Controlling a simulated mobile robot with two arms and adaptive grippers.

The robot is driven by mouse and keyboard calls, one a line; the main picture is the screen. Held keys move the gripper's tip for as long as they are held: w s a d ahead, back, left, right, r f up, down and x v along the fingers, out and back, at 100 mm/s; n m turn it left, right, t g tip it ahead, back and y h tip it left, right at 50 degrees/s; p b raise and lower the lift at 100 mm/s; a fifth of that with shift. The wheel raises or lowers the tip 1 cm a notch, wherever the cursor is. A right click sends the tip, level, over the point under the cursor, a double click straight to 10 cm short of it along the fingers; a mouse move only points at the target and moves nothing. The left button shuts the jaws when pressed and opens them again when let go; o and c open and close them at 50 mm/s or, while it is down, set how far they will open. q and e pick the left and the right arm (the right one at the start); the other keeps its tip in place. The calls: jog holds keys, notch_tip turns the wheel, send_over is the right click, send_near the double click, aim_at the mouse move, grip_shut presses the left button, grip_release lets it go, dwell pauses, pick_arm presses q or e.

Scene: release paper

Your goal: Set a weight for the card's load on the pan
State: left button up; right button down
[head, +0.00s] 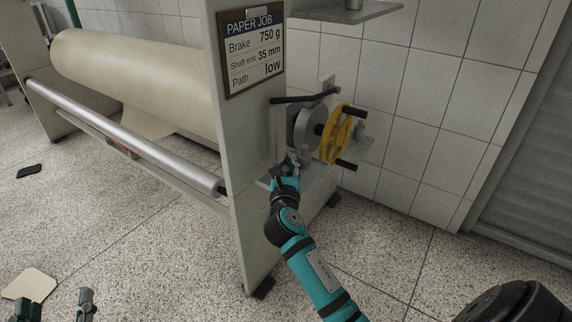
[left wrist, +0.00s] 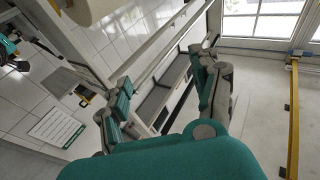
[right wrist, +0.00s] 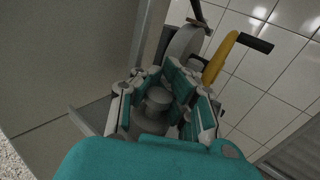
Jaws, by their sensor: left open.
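The card (head: 254,50) on the frame's end panel reads "PAPER JOB", brake 750 g, shaft end 35 mm, path low. My right gripper (head: 285,170) is low beside the end panel, over a grey ledge (head: 318,177) below the yellow handwheel. In the right wrist view, a grey knobbed metal piece (right wrist: 156,98), which looks like a weight, lies between my right fingers (right wrist: 160,100). I cannot tell whether they grip it. Its marking is not readable, and I cannot pick out the pan. My left gripper (head: 54,304) is open and empty, low at the left; it also shows in the left wrist view (left wrist: 165,90).
The paper roll (head: 140,75) and silver roller (head: 125,138) span the frame left of the end panel (head: 235,150). The yellow handwheel (head: 338,135) and a dark lever (head: 305,96) stick out near my right gripper. A shelf (head: 350,12) is above. The floor in front is open.

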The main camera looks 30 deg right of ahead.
jog(key=c, duration=1.5)
grip_release()
jog(key=shift+f, duration=0.1)
